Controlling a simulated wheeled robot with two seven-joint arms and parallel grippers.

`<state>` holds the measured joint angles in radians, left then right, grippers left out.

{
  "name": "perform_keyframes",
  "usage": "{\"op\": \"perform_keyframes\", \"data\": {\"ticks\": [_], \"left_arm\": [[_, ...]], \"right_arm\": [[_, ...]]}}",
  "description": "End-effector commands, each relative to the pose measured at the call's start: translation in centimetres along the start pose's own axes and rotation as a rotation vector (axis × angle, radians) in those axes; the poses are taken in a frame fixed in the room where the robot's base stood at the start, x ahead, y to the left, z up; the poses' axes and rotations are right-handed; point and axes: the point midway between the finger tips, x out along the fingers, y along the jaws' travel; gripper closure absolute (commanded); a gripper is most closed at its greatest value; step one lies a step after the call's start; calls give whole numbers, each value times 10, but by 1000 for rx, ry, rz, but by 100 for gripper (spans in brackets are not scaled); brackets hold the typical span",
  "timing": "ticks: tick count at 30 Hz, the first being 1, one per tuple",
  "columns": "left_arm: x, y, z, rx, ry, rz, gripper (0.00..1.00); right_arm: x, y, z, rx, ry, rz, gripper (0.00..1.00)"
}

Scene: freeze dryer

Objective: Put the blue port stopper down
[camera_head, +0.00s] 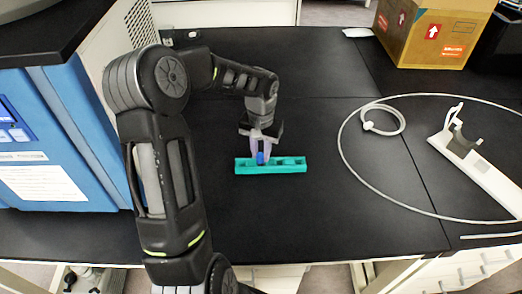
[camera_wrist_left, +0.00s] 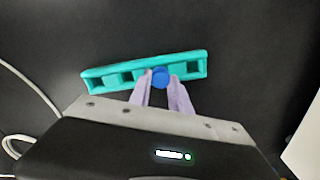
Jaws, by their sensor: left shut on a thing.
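The blue port stopper (camera_head: 261,158) is small and round, and it also shows in the left wrist view (camera_wrist_left: 160,76). My left gripper (camera_head: 262,154) has pale purple fingers, which are shut on the stopper; the fingertips also show in the left wrist view (camera_wrist_left: 161,80). The stopper is at a teal slotted holder (camera_head: 285,169), which lies on the black bench and also shows in the left wrist view (camera_wrist_left: 98,74). I cannot tell whether the stopper is in a slot or just above the holder. My right gripper is not in view.
A blue and white machine (camera_head: 65,130) stands at the left. A cardboard box (camera_head: 430,35) is at the back right. A thin white tube (camera_head: 352,181) loops over the bench, and a white stand (camera_head: 480,170) is at the right edge. The bench front around the holder is clear.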

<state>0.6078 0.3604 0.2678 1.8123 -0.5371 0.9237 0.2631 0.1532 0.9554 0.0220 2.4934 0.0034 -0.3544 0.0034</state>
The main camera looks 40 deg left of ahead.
Motion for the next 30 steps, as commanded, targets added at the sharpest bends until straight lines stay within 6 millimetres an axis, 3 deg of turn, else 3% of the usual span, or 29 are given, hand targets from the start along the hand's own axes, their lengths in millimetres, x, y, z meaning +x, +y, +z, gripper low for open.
{"op": "perform_keyframes", "data": {"ticks": [6, 7, 14, 24, 30], "left_arm": [[2, 0, 0, 0, 1, 1, 100], [2, 0, 0, 0, 1, 1, 74], [1, 0, 0, 0, 1, 1, 55], [-2, 0, -1, 0, 2, 0, 55], [-23, 0, -2, 1, 6, -1, 55]], "right_arm": [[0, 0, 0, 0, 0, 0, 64], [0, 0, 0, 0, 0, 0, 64], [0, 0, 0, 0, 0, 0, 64], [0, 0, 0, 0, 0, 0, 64], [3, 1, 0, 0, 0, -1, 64]]}}
